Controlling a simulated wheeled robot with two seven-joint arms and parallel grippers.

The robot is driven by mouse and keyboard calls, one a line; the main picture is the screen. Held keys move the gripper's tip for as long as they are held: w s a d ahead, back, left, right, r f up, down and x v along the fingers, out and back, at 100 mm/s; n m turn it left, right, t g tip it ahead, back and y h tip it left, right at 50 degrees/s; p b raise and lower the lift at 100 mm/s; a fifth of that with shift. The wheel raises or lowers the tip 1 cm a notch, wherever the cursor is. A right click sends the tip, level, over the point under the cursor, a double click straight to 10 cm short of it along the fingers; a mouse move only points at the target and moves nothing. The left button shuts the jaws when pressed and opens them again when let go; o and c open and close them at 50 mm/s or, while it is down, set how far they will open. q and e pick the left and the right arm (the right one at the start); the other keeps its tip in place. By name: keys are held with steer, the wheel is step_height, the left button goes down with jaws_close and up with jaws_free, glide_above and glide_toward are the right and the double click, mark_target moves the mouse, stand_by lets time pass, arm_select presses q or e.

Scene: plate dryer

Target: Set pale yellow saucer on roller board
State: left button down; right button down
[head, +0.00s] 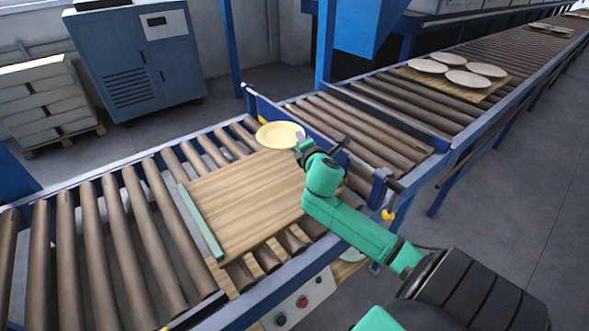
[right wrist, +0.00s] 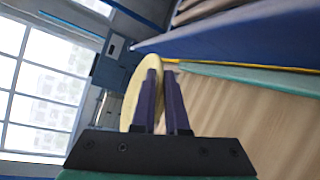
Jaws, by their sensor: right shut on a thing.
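The pale yellow saucer (head: 279,134) is at the far right edge of the wooden roller board (head: 245,205) in the head view. My right gripper (head: 301,142) is shut on the saucer's near right rim. In the right wrist view the saucer (right wrist: 142,92) shows edge-on between the two dark fingers of the right gripper (right wrist: 164,75). Whether the saucer touches the board cannot be told. The board lies on the rollers, and its middle is bare. My left gripper is not in view.
The blue conveyor rail (head: 290,287) runs along the near side of the board. Another board (head: 455,91) with several pale plates stands farther along the rollers at the upper right. A blue cabinet (head: 135,60) and stacked boxes (head: 42,100) stand behind. Bare rollers (head: 95,240) lie left of the board.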

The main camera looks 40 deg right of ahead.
mark_target(301, 173)
steer(key=f+b, duration=0.1)
steer(key=f, duration=0.4)
steer(key=f+b, duration=0.1)
steer(key=f, duration=0.4)
steer(key=shift+w+d+f, duration=0.1)
steer(key=shift+w, duration=0.1)
steer(key=shift+f+b, duration=0.1)
steer(key=shift+b, duration=0.2)
steer(key=c, duration=1.2)
jaws_free()
steer(key=shift+r, duration=0.2)
steer(key=v, duration=1.2)
steer(key=shift+s, duration=0.1)
steer(key=shift+f, duration=0.1)
